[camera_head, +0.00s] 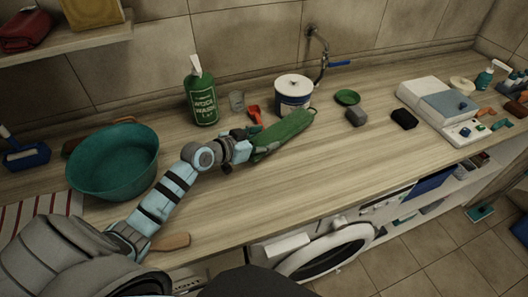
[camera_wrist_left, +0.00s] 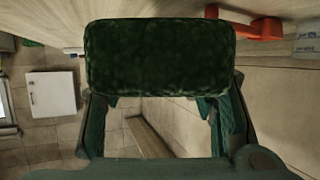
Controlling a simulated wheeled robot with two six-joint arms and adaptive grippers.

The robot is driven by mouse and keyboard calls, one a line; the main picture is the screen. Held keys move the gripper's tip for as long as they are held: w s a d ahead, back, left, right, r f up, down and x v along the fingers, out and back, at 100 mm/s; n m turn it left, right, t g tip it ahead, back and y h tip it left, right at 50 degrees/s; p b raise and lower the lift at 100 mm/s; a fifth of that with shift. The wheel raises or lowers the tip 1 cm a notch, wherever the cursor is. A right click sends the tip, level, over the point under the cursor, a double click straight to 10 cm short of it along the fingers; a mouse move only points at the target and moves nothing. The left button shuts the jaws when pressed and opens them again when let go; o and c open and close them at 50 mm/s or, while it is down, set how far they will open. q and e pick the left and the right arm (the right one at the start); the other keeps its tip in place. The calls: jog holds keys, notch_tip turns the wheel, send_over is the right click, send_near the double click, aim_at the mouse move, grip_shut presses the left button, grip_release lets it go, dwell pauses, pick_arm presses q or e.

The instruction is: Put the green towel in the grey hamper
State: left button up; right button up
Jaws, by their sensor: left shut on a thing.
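The green towel (camera_head: 284,134) is a rolled or folded fuzzy bundle above the wooden counter. My left gripper (camera_head: 256,146) is shut on its left end. In the left wrist view the towel (camera_wrist_left: 160,58) spans the upper middle, across the fingers of my left gripper (camera_wrist_left: 162,100). I cannot tell whether the towel touches the counter. I cannot make out the grey hamper in either view. My right gripper is not in view.
A teal basin (camera_head: 114,162) stands left on the counter (camera_head: 290,182). Behind the arm are a green wool-wash bottle (camera_head: 202,100), a glass (camera_head: 237,101) and a white-blue tub (camera_head: 293,94). A washer (camera_head: 325,252) sits under the counter; floor shows lower right.

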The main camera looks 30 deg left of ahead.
pick_arm(q)
jog(key=shift+f+b, duration=0.7)
jog(key=shift+f, duration=1.8)
jog(key=o, duration=0.8)
jog(key=shift+f, duration=0.1)
jog(key=o, duration=0.4)
